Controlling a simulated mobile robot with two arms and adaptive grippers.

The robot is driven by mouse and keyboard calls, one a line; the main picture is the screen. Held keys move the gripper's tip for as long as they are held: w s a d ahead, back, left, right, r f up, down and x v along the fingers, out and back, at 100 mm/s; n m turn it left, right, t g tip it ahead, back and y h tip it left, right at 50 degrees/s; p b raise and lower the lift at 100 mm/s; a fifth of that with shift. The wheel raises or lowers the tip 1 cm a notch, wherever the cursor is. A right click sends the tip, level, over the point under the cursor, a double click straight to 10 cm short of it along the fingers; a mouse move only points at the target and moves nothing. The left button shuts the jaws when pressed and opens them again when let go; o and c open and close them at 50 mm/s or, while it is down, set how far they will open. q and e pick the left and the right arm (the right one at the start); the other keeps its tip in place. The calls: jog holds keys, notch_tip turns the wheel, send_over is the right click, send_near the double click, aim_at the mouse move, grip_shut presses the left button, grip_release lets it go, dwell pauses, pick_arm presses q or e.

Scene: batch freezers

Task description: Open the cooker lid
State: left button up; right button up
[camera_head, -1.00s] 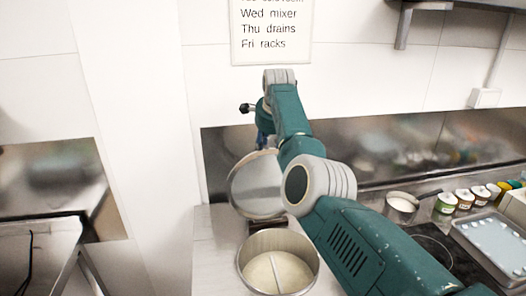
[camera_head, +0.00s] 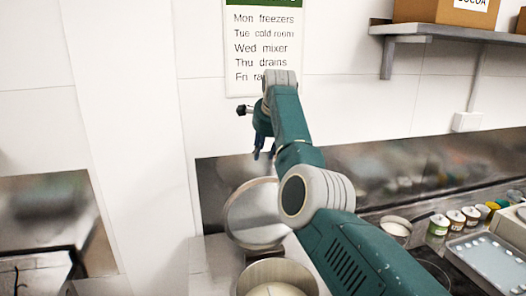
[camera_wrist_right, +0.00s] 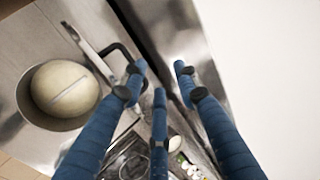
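The cooker (camera_head: 245,279) is a round metal pot with pale contents and a divider across it; its lower part is cut off by the frame. Its lid (camera_head: 255,213) stands raised, tilted up behind the pot. In the right wrist view the lid (camera_wrist_right: 92,52) shows nearly edge-on beside the pot (camera_wrist_right: 38,112), with a dark handle (camera_wrist_right: 122,50) on its far side. My right gripper (camera_head: 263,152) is above the lid, apart from it in the head view. Its blue fingers (camera_wrist_right: 159,78) are spread and empty, with one overlapping the handle in the picture. My left gripper is out of view.
A steel backsplash (camera_head: 400,168) and white wall stand behind. Several small tubs (camera_head: 455,219), a pan (camera_head: 396,227) and a tray (camera_head: 490,262) are at right. A shelf (camera_head: 440,30) with a cardboard box (camera_head: 440,10) hangs upper right.

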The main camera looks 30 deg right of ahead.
jog(key=v, duration=1.2)
dwell(0.3)
